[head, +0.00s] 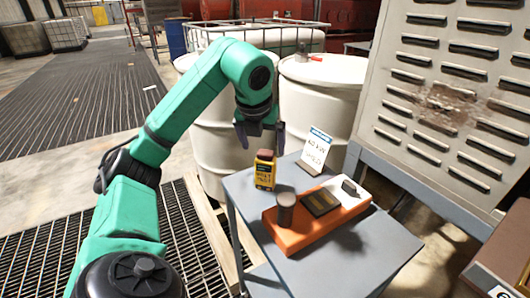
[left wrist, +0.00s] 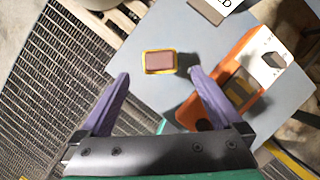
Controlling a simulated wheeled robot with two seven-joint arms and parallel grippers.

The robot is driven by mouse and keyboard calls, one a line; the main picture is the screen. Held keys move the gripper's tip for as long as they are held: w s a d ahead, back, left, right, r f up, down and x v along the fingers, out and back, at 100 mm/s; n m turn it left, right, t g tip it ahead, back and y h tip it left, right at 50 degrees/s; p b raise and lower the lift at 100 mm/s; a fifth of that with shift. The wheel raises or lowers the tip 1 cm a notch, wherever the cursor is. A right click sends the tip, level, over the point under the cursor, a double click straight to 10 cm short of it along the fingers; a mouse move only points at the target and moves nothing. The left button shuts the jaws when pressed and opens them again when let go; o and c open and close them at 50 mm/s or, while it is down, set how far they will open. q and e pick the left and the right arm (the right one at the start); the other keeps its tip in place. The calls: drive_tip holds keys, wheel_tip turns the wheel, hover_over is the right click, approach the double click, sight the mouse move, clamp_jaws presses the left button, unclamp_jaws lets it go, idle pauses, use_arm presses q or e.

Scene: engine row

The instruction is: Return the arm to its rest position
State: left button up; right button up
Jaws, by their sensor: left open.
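My left arm is green and reaches in from the left in the head view. Its left gripper (head: 259,136) is open and empty, pointing down above the far left part of the small grey table (head: 360,258). In the left wrist view the two purple fingers of the left gripper (left wrist: 160,88) are spread apart with nothing between them. A small yellow and black device (head: 265,171) stands upright on the table just below the gripper. It also shows from above in the left wrist view (left wrist: 160,62), beyond the fingertips and apart from them. My right gripper is not in view.
An orange block (head: 317,232) with a dark cylinder (head: 286,209) and a dark square panel lies on the table. A white sign (head: 316,150) stands behind. White drums (head: 322,98) stand behind the table, and a vented cabinet (head: 452,85) is at the right. Floor grating lies left.

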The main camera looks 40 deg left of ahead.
use_arm(q)
drive_tip(key=shift+s+d+r, duration=0.1)
drive_tip(key=shift+s+r, duration=0.1)
drive_tip(key=shift+r, duration=0.4)
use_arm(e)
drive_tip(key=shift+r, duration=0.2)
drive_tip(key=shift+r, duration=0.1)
